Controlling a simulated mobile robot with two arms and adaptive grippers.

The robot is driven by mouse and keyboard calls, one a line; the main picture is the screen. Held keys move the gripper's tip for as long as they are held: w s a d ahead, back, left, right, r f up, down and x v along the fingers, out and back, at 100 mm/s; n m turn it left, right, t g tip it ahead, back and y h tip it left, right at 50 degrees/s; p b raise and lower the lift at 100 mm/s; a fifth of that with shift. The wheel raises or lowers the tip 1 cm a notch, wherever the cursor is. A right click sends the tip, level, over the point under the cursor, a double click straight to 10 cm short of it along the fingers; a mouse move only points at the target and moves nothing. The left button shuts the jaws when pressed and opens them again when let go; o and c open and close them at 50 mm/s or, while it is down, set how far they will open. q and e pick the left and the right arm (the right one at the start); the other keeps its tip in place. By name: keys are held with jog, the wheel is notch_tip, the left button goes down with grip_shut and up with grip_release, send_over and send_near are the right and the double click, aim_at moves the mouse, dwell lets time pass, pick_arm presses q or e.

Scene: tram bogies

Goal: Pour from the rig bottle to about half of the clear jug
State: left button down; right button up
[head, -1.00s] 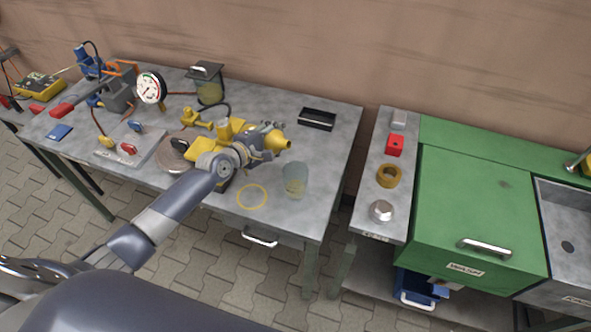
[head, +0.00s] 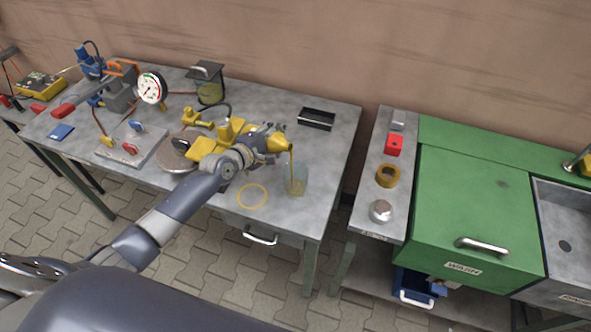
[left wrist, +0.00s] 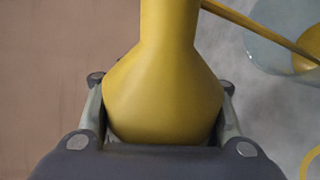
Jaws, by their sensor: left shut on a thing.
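The yellow rig bottle (head: 277,144) is tilted onto its side, its neck pointing right, above the clear jug. My left gripper (head: 262,143) is shut around it. In the left wrist view the bottle (left wrist: 163,95) fills the space between both fingers. A thin amber stream runs from its mouth into the clear jug (head: 296,181). The jug stands upright on the bench with some amber liquid low inside; the exact level is hard to tell. In the left wrist view part of the jug (left wrist: 262,50) shows at the upper right, with amber liquid in it. My right gripper is not in view.
A yellow ring (head: 252,197) lies on the grey bench (head: 340,140) left of the jug. A black tray (head: 317,118) sits behind. A pressure gauge (head: 151,88), a lidded container (head: 208,88) and a round plate (head: 178,152) stand to the left. Bare bench lies right of the jug.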

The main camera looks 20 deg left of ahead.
pick_arm(q)
jog(key=shift+d+m+y+p, duration=0.1)
jog(key=shift+m+y+p, duration=0.25)
jog(key=shift+p, duration=0.3)
dwell(1.1)
jog(key=shift+f, duration=0.1)
